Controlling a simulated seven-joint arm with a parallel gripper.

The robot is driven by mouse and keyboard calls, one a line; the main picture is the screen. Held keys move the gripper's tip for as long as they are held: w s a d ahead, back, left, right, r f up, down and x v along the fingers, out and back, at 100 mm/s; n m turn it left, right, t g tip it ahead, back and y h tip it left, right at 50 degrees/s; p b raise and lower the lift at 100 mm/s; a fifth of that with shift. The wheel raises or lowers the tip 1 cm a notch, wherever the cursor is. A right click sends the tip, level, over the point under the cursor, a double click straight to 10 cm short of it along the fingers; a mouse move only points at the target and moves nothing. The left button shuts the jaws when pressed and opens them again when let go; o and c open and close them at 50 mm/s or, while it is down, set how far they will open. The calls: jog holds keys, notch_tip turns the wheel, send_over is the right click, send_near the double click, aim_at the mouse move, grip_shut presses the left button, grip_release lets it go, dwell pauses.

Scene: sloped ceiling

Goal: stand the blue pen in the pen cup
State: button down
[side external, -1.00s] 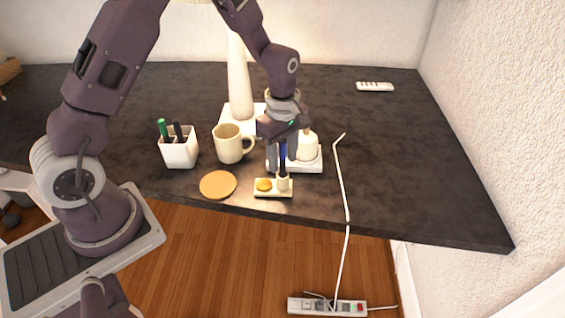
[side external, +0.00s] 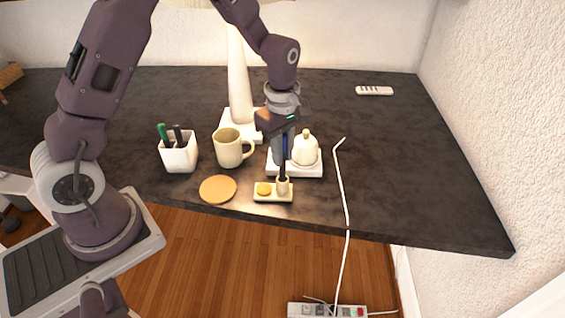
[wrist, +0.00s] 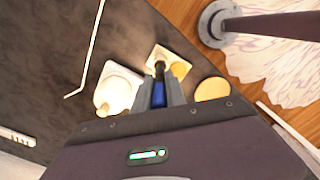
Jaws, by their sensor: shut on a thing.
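The blue pen (side external: 284,152) is upright between the fingers of my gripper (side external: 284,147), which is shut on it. Its dark lower end reaches down to a small cream holder (side external: 283,187) on a small pale tray; I cannot tell how deep it sits in it. In the wrist view the blue pen (wrist: 159,96) lies between the two fingertips (wrist: 160,90). The white pen cup (side external: 179,157) stands to the left on the desk, holding a green pen (side external: 163,133) and a dark one (side external: 178,135).
A beige mug (side external: 229,149) and a lamp base (side external: 238,128) stand between the pen cup and my gripper. A cork coaster (side external: 217,189) lies in front. A white lidded dish (side external: 305,150) is close to my gripper's right. A white cable (side external: 342,185) crosses the desk farther right.

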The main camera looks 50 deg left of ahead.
notch_tip(320, 180, up, 7)
jog(key=shift+f, duration=0.15)
dwell(1.0)
